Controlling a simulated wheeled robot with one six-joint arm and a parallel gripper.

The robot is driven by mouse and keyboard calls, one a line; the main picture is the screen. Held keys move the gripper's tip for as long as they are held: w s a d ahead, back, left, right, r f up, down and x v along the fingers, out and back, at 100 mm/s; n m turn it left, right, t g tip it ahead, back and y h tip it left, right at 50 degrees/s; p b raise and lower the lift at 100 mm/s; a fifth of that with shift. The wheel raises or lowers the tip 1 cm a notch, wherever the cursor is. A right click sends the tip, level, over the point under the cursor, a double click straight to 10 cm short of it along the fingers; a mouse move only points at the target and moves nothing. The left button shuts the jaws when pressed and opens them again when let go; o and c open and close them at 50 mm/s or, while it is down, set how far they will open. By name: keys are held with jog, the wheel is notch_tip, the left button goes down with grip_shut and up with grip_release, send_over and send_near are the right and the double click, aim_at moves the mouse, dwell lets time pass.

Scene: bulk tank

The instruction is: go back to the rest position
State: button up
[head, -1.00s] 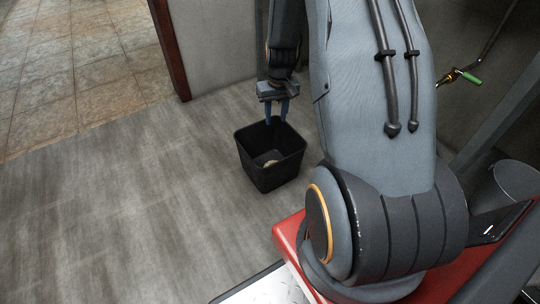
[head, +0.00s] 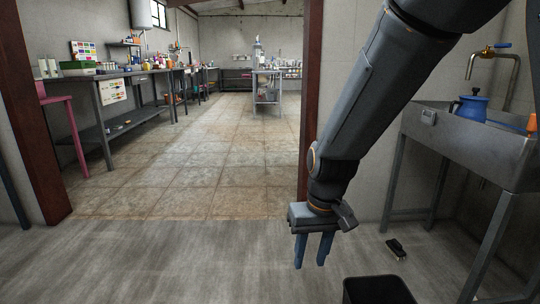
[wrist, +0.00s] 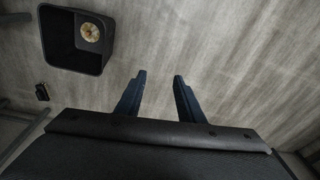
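My gripper (head: 312,262) hangs pointing down in the head view, with its two blue fingers apart and nothing between them. It is above the grey floor, to the left of and higher than the black bin. In the wrist view my gripper (wrist: 159,78) also shows spread, empty fingers with bare floor beyond them. The black bin (head: 378,290) is cut off by the bottom edge of the head view. In the wrist view the bin (wrist: 75,61) is at the upper left, with a round tan item (wrist: 90,32) inside it.
A metal sink (head: 465,135) on legs stands at the right, with a blue jug (head: 471,107) on it. A small dark object (head: 396,248) lies on the floor below. A brown door post (head: 312,90) stands behind my arm. Open tiled floor (head: 200,180) lies through the doorway.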

jog(key=s+a+r+n+g, duration=0.15)
jog(key=s+a+r, duration=0.35)
jog(key=s, duration=0.7)
jog(key=s+a+r+n+t, duration=0.1)
jog(key=s+a+r+n, duration=0.2)
jog(key=s+a, duration=0.55)
jog(key=s+d+r+m+p, duration=0.1)
jog(key=d+r+m+p, duration=0.2)
jog(key=d+r+p, duration=0.8)
jog(key=s+d+r+m+h+p, duration=0.1)
jog(key=d+r+m+p, duration=0.2)
jog(key=d+r+p, duration=0.9)
notch_tip(320, 180, up, 6)
jog(key=p, duration=1.5)
jog(key=shift+m, duration=0.35)
jog(key=shift+s+d+g, duration=0.1)
jog(key=shift+g, duration=0.15)
jog(key=shift+c, duration=0.3)
jog(key=shift+d, duration=0.1)
jog(key=shift+c, duration=0.2)
